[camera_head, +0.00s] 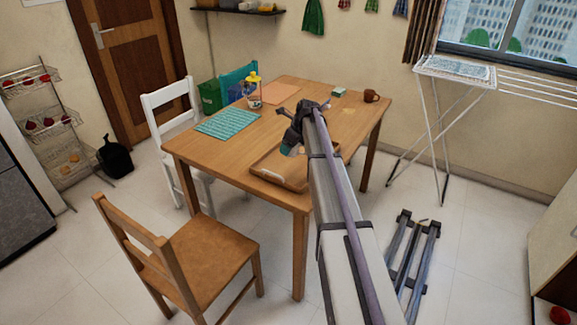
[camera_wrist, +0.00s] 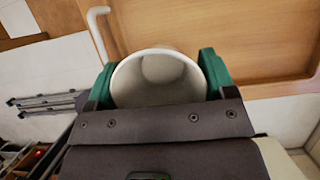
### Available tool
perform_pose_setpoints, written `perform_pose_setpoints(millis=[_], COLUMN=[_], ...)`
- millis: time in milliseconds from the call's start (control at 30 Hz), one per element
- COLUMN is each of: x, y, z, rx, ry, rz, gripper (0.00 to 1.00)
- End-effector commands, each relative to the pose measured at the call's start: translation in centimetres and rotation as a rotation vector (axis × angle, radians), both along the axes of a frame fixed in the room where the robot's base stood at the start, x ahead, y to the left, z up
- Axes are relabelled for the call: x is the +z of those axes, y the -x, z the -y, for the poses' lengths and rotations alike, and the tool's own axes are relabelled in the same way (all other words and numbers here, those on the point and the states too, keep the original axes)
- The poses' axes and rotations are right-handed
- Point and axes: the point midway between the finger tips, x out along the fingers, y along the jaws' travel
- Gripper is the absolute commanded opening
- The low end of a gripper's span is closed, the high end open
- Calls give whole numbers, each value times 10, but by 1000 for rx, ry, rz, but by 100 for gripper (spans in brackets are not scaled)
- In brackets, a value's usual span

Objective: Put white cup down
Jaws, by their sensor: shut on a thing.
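In the wrist view, a white cup (camera_wrist: 158,78) sits between the green fingers of my gripper (camera_wrist: 158,82), its round open mouth facing the camera. My gripper is shut on its sides. In the head view, my gripper (camera_head: 294,150) hangs over the far part of a wooden tray (camera_head: 270,181) on the wooden table (camera_head: 230,160). The cup is mostly hidden there by my arm. The tray also shows in the wrist view (camera_wrist: 270,90), beyond and right of the cup. I cannot tell whether the cup's base touches anything.
A teal striped mat (camera_head: 229,123), a yellow-topped jar (camera_head: 254,92), a brown mug (camera_head: 371,96) and a small green-topped block (camera_head: 339,92) are on the table. A white curved bar (camera_wrist: 97,25) shows left of the cup. Chairs stand at the table's left and front.

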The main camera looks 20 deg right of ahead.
Motion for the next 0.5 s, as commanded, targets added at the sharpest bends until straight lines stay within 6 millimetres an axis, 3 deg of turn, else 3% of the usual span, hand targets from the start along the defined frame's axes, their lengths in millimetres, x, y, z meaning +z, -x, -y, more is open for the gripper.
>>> perform_pose_setpoints(millis=[33, 200, 367, 500], x=[-19, -60, -60, -86], y=[0, 0, 0, 0], z=[0, 0, -1, -1], rx=[0, 1, 1, 1], ry=[0, 0, 0, 0], rz=[0, 0, 0, 0], gripper=[49, 49, 49, 49])
